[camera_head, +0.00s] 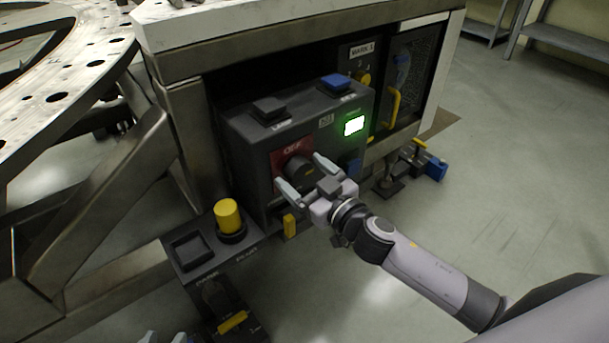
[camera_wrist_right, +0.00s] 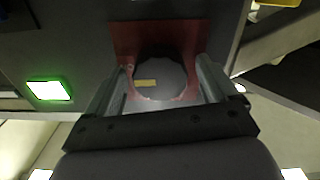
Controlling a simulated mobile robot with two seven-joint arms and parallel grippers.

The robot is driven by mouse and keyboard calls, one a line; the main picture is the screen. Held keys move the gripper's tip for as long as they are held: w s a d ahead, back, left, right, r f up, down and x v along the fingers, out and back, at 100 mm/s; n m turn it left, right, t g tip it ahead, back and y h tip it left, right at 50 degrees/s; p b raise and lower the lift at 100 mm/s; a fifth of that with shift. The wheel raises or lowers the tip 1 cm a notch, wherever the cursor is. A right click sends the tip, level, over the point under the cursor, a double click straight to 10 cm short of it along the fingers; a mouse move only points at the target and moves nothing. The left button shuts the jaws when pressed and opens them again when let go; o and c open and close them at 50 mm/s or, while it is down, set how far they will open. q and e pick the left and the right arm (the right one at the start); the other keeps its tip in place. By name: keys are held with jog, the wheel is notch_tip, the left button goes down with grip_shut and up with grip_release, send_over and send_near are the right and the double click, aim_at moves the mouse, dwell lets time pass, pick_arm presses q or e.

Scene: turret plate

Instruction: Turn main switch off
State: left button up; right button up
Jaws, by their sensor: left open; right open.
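The main switch is a dark round knob (camera_head: 296,165) on a red plate (camera_head: 279,158) on the front of a dark grey control box (camera_head: 245,150). Lettering that seems to read OFF is above the knob. In the right wrist view the knob (camera_wrist_right: 168,72) carries a yellow mark on its left part. My right gripper (camera_head: 303,173) is open, with its fingers on either side of the knob; whether they touch it, I cannot tell. It also shows in the right wrist view (camera_wrist_right: 165,80). My left gripper (camera_head: 165,338) is only partly visible at the bottom edge, its tips apart and empty.
A lit green-framed display (camera_head: 354,126) is right of the switch. A black button (camera_head: 268,109) and a blue button (camera_head: 336,82) are on the box top. A yellow cylinder (camera_head: 229,216) stands on a lower panel at left. A steel frame (camera_head: 170,60) overhangs the box.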

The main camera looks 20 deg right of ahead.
jog(key=c, duration=1.1)
jog(key=shift+o, duration=0.2)
